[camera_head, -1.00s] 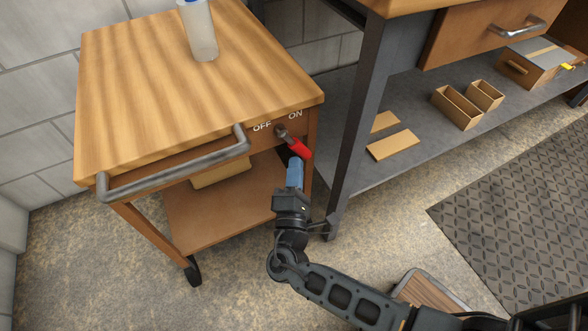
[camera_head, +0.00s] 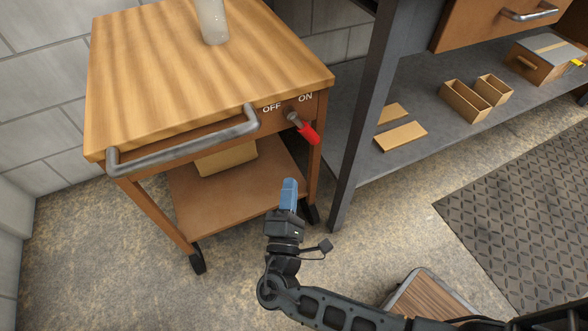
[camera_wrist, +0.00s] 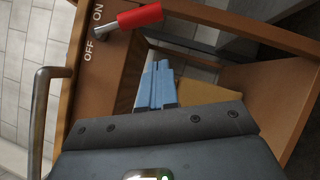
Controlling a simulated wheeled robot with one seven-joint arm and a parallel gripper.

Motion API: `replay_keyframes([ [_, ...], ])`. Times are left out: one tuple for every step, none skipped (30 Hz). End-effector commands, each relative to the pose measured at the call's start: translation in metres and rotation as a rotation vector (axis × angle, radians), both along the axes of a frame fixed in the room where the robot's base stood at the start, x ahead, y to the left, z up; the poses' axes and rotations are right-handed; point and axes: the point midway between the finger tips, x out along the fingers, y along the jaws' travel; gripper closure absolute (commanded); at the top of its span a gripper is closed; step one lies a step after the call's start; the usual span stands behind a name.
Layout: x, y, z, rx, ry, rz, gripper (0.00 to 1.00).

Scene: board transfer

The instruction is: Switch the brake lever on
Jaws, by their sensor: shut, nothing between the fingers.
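The brake lever (camera_head: 307,131) has a red handle on a metal pivot, mounted on the cart's front panel below the OFF and ON labels. Its handle tilts down to the right, on the ON label's side. In the wrist view the red handle (camera_wrist: 140,17) shows at the top, beside the ON label. My gripper (camera_head: 289,184) is in front of the cart, below the lever and apart from it. Its blue fingers (camera_wrist: 156,85) are closed together with nothing between them.
The wooden cart (camera_head: 200,75) has a metal handle bar (camera_head: 185,147) left of the lever and a clear bottle (camera_head: 211,20) on top. A workbench leg (camera_head: 359,130) stands to the right. Open floor lies in front, with a dark mat (camera_head: 510,210) at right.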

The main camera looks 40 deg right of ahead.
Motion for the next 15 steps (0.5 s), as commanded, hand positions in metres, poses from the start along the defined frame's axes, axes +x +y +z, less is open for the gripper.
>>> replay_keyframes([
  [-0.006,0.008,-0.003,0.000,0.002,0.003,1.00],
  [-0.010,0.011,-0.004,0.000,0.002,0.003,1.00],
  [-0.014,0.015,-0.006,0.000,0.002,0.001,1.00],
  [-0.016,0.018,-0.007,0.001,0.002,0.002,1.00],
  [-0.018,0.021,-0.008,0.001,0.001,0.001,1.00],
  [-0.021,0.024,-0.009,0.001,0.002,0.002,1.00],
  [-0.022,0.026,-0.010,0.000,0.001,0.003,1.00],
  [-0.024,0.027,-0.011,0.000,0.001,0.002,1.00],
  [-0.025,0.029,-0.011,0.000,0.000,0.001,1.00],
  [-0.026,0.030,-0.012,0.000,0.000,0.001,1.00],
  [-0.027,0.030,-0.012,0.000,0.000,0.001,1.00],
  [-0.027,0.031,-0.012,0.001,0.000,0.001,1.00],
  [-0.028,0.031,-0.012,0.001,0.000,0.001,1.00],
  [-0.028,0.031,-0.013,0.001,0.000,0.001,1.00],
  [-0.028,0.031,-0.013,0.001,0.000,0.001,1.00],
])
